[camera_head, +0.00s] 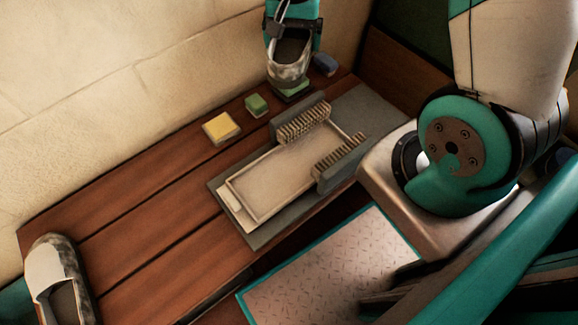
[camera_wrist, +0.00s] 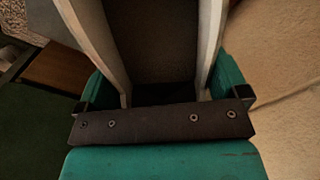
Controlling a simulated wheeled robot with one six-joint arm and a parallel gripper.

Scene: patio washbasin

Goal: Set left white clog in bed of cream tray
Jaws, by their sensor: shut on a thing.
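My gripper (camera_head: 292,24) is at the top middle of the head view, shut on a white clog (camera_head: 290,70) with a dirt-stained toe. The clog hangs toe down above the back of the bench. In the wrist view the held clog (camera_wrist: 208,40) fills the space between the jaws, its pale sides and dark inside showing. The cream tray (camera_head: 270,185) lies on a grey mat, below and apart from the held clog, with its bed empty. A second white clog (camera_head: 48,262) with grey stains stands at the left end of the bench.
Two brushes, one at the back (camera_head: 303,122) and one at the front (camera_head: 340,160), flank the tray's right part. A yellow sponge (camera_head: 221,127), a green block (camera_head: 256,104) and a blue item (camera_head: 325,64) lie along the wall. Bare planks (camera_head: 140,220) lie left of the mat (camera_head: 222,190).

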